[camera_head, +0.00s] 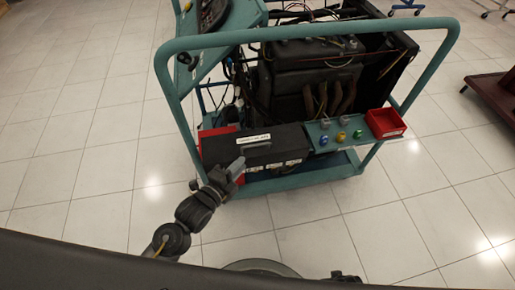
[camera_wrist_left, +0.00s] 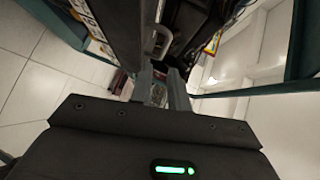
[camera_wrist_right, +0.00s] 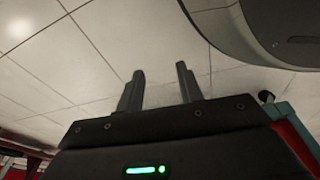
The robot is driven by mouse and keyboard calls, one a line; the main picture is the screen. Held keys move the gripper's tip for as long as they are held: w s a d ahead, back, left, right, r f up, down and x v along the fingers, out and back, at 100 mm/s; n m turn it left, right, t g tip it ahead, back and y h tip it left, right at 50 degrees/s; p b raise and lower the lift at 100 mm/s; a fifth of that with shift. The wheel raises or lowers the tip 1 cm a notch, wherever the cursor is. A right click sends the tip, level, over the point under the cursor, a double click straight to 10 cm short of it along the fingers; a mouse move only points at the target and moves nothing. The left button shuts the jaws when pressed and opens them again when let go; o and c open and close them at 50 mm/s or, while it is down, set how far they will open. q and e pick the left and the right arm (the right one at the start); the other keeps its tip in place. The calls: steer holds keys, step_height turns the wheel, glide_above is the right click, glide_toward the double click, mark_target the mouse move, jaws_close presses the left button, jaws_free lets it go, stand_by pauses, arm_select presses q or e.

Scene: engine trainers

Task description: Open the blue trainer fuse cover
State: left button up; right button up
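The fuse cover (camera_head: 285,140) is the dark lid of a long box on the near side of the teal-framed trainer. It has a white label and a small handle, and it looks closed. The handle (camera_wrist_left: 158,41) shows in the left wrist view just beyond the fingertips. My left gripper (camera_head: 238,166) is at the box's front left; in its wrist view (camera_wrist_left: 159,68) the fingers are apart with nothing clearly between them. I cannot tell whether they touch the box. My right gripper (camera_wrist_right: 160,70) is open and empty, pointing over bare floor tiles.
A panel with coloured knobs (camera_head: 341,136) and a red tray (camera_head: 386,123) sit right of the box. The teal frame rail (camera_head: 305,32) arches above the engine (camera_head: 320,80). A dark red stand (camera_head: 490,92) is at far right. The tiled floor in front is clear.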

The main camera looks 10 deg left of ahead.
mark_target(258, 145)
arm_select(q)
steer(key=x, duration=1)
steer(key=shift+w+d+r, duration=0.2)
steer(key=shift+w, duration=0.2)
jaws_close()
